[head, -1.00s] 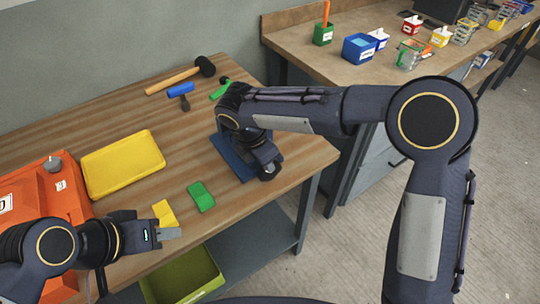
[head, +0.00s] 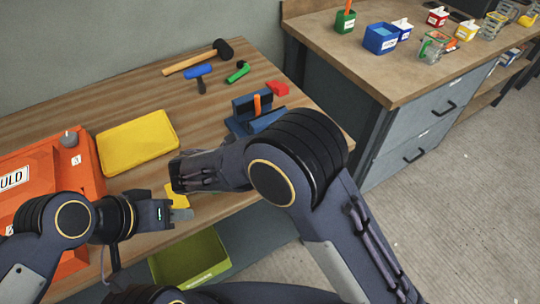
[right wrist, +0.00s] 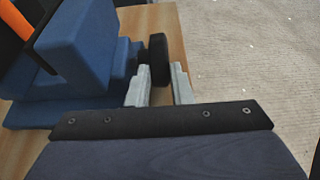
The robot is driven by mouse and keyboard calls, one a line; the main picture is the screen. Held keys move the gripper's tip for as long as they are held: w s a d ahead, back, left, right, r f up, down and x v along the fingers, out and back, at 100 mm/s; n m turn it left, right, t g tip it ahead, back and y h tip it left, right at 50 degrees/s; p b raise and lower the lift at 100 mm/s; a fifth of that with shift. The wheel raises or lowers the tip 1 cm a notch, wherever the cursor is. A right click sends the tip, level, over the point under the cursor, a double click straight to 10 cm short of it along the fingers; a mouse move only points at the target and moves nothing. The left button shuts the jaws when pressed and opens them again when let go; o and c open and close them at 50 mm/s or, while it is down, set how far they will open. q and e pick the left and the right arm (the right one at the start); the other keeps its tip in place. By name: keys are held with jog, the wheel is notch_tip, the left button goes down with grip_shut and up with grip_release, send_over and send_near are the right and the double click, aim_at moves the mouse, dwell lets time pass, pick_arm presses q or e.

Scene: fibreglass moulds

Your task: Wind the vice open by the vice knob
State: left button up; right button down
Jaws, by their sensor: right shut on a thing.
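The blue vice (head: 241,107) stands near the table's right end with an upright orange piece (head: 257,104) between its jaws. In the right wrist view the vice (right wrist: 85,60) fills the left side. The black vice knob (right wrist: 159,60) sits between the grey fingers of my right gripper (right wrist: 158,88), which is shut on it. In the head view my right arm hides the knob and right gripper.
A mallet (head: 200,57), a blue-headed hammer (head: 198,73), a green tool (head: 238,72) and a red block (head: 277,88) lie behind. A green bin (head: 190,260) is below.

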pick_arm(q)
jog(key=shift+f, duration=0.35)
pick_arm(e)
jog(key=shift+a+f+t+h, duration=0.15)
jog(key=shift+f+t+h, duration=0.35)
jog(key=shift+h, duration=0.2)
pick_arm(q)
jog(key=shift+b, duration=0.3)
pick_arm(e)
jog(key=shift+s, duration=0.1)
jog(key=c, duration=1.3)
grip_release()
